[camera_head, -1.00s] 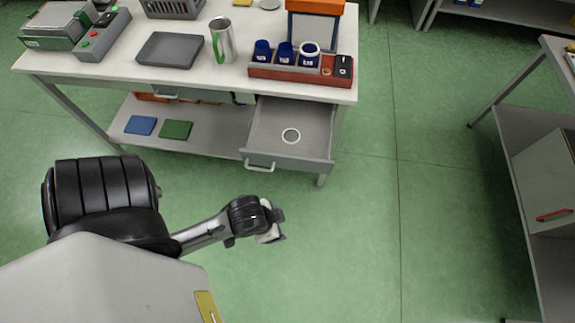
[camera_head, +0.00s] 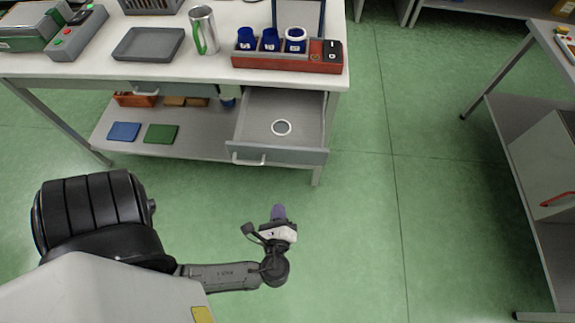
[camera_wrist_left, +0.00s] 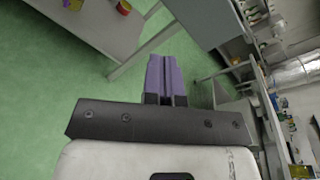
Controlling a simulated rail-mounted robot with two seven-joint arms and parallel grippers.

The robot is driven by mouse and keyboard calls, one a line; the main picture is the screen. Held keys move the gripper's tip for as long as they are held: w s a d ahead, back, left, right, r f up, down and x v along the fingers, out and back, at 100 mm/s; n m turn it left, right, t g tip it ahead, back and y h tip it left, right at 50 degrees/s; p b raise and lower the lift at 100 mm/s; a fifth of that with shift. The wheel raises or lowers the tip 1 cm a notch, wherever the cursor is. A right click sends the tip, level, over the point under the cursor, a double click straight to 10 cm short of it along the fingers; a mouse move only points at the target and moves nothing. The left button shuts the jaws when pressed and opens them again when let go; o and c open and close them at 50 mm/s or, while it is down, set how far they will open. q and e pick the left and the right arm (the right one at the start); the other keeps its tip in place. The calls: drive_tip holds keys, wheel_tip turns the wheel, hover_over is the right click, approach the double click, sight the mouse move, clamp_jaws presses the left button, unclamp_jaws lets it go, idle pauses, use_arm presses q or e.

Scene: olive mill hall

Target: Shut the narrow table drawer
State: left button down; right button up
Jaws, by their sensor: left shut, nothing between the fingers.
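The narrow drawer (camera_head: 300,155) stands pulled out from under the right end of the white worktable (camera_head: 205,75). It has a grey front with a pale bar handle (camera_head: 248,161). A white ring (camera_head: 273,128) lies inside it. My left gripper (camera_head: 279,212) is in front of the drawer, below it in the head view, with bare floor showing between them. Its purple fingers are shut and empty and point towards the drawer front. They also show shut in the left wrist view (camera_wrist_left: 164,68). My right gripper is not in view.
A second drawer (camera_head: 175,89) under the table, to the left, looks shut. Green floor is clear on the right, up to another bench (camera_head: 500,130).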

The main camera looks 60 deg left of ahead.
use_arm(q)
wheel_tip(320, 180, up, 2)
drive_tip(key=m+t+y, duration=0.1)
drive_tip(key=m+t, duration=0.1)
drive_tip(key=m, duration=0.3)
drive_tip(key=m+b, duration=0.3)
approach(288, 157)
drive_tip(key=x, duration=0.7)
drive_tip(key=shift+a, duration=0.25)
drive_tip(key=shift+w, duration=0.15)
